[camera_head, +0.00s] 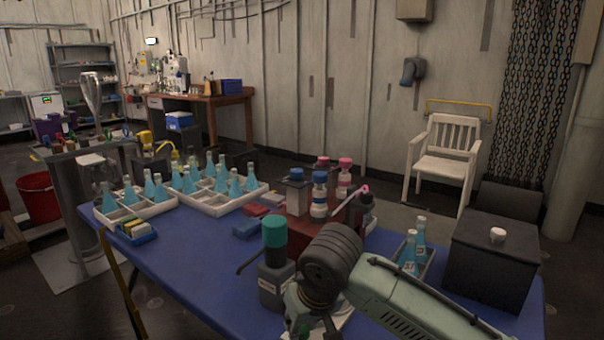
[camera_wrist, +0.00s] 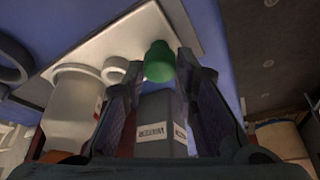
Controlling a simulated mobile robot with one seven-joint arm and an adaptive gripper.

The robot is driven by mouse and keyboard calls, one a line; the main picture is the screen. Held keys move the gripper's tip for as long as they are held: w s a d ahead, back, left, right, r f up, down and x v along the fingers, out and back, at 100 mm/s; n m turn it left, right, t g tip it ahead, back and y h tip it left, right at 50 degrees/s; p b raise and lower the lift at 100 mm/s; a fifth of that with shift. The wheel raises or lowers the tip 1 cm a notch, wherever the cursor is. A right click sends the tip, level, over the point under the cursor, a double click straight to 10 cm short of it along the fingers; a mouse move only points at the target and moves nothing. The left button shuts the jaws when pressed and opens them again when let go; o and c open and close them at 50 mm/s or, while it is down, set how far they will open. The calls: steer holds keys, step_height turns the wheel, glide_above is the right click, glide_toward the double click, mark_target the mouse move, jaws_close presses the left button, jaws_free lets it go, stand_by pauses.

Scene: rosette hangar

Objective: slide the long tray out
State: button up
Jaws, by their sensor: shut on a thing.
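I cannot tell for sure which tray is the long tray. Two white divided trays (camera_head: 150,212) (camera_head: 218,209) with blue-filled flasks stand on the left of the blue table. A narrow dark tray (camera_head: 426,272) with two blue bottles stands at the right. In the wrist view, my gripper (camera_wrist: 157,76) has its fingers on either side of a grey labelled bottle (camera_wrist: 156,122); a green cap (camera_wrist: 158,62) shows near the fingertips. In the head view, a grey bottle (camera_head: 271,288) with a teal cap stands beside my dark wrist, and my fingers are hidden.
A white board or tray (camera_wrist: 130,38) with a white bottle (camera_wrist: 72,112) shows in the wrist view. A dark red box (camera_head: 300,237) with several capped bottles lies behind my wrist. A black box (camera_head: 490,262) stands at right. Blue table (camera_head: 180,265) at front left is clear.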

steer(key=shift+c, duration=1.2)
steer(key=shift+s+a, duration=0.45)
steer(key=shift+s, duration=0.1)
steer(key=o, duration=0.8)
steer(key=shift+o, duration=0.2)
step_height(320, 180, up, 7)
steer(key=p, duration=0.6)
steer(key=shift+p, duration=0.35)
